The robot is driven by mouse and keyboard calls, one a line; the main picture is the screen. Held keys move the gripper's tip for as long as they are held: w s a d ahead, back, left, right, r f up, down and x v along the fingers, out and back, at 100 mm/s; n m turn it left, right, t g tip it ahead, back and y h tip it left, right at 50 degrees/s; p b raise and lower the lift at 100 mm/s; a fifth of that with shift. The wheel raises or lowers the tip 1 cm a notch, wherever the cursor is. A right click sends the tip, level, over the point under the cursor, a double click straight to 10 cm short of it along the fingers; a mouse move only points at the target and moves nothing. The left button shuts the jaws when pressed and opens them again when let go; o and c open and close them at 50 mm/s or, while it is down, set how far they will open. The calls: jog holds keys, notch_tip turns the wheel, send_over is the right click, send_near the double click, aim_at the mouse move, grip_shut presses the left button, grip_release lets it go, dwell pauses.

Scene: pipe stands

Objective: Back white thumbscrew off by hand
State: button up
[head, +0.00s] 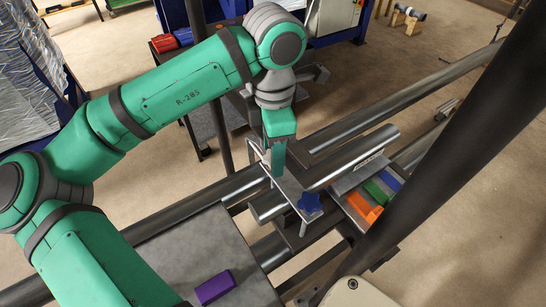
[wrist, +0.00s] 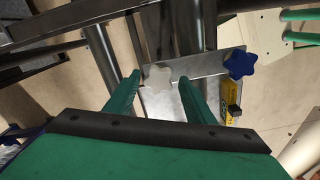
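The white thumbscrew (wrist: 157,77) is a star-shaped knob on a grey metal plate (wrist: 207,64), seen in the wrist view. My gripper (wrist: 160,78) is open, with one green finger on each side of the white knob. The knob shows at the fingertips with a gap to the right finger; I cannot tell whether the left one touches it. A blue star knob (wrist: 240,63) sits at the plate's right end and also shows in the head view (head: 309,202). In the head view my gripper (head: 273,162) is over the plate's far end and mostly hides the white knob.
Steel pipes (head: 350,158) run beside and under the plate. A tray to the right holds orange (head: 360,204), green (head: 375,192) and blue (head: 390,181) blocks. A purple block (head: 214,287) lies on the grey bench top (head: 190,250). A dark post crosses the right side.

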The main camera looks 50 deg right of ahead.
jog(key=shift+r, duration=0.15)
jog(key=shift+r, duration=2.9)
notch_tip(320, 180, up, 11)
jog(key=shift+f, duration=0.15)
